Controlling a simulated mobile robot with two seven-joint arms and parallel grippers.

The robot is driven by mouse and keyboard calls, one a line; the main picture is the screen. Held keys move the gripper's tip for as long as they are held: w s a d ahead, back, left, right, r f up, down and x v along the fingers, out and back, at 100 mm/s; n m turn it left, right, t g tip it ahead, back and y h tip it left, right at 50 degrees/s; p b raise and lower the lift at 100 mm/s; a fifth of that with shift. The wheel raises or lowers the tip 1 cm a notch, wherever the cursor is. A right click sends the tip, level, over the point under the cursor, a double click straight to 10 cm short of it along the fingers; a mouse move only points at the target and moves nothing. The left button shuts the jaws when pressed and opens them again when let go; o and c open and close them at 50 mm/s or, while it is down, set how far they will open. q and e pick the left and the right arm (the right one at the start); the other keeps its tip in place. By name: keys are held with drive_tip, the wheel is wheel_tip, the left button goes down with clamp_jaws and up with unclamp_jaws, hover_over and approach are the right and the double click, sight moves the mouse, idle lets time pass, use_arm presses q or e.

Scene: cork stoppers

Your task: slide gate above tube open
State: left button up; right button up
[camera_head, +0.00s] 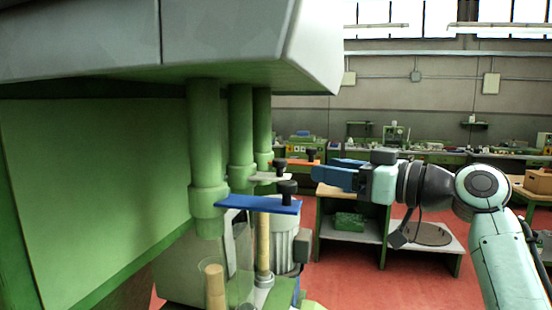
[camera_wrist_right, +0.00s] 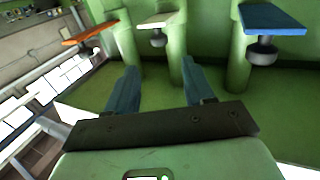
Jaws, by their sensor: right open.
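Three green tubes hang from the machine, each with a coloured slide gate. The blue gate (camera_head: 258,204) on the nearest tube (camera_head: 207,150) has a black knob (camera_head: 288,193); it also shows in the wrist view (camera_wrist_right: 272,19). The white gate (camera_head: 268,178) is on the middle tube (camera_head: 241,140). The orange gate (camera_head: 298,162) is farthest, at left in the wrist view (camera_wrist_right: 88,34). My right gripper (camera_head: 316,177) is open and empty, near the gates and apart from the knobs. Its two blue fingers are spread in the wrist view (camera_wrist_right: 160,88). My left gripper is not in view.
Clear tubes below hold cork-coloured pieces (camera_head: 215,287). A ribbed grey motor (camera_head: 283,240) stands behind the blue gate. The grey machine hood (camera_head: 120,40) overhangs the tubes. A workbench (camera_head: 350,205) stands behind my right arm. Red floor is open at right.

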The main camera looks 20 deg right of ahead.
sight(285, 162)
drive_tip(key=p+x, duration=0.3)
drive_tip(key=x, duration=0.8)
drive_tip(key=shift+r, duration=0.1)
drive_tip(key=shift+w+a, duration=0.25)
drive_tip(key=shift+w, duration=0.2)
use_arm(q)
drive_tip(key=w+r, duration=0.2)
drive_tip(key=r, duration=0.1)
drive_tip(key=w+r, duration=0.1)
drive_tip(key=shift+r, duration=0.25)
drive_tip(key=shift+s, duration=0.1)
use_arm(e)
drive_tip(key=shift+s, duration=0.1)
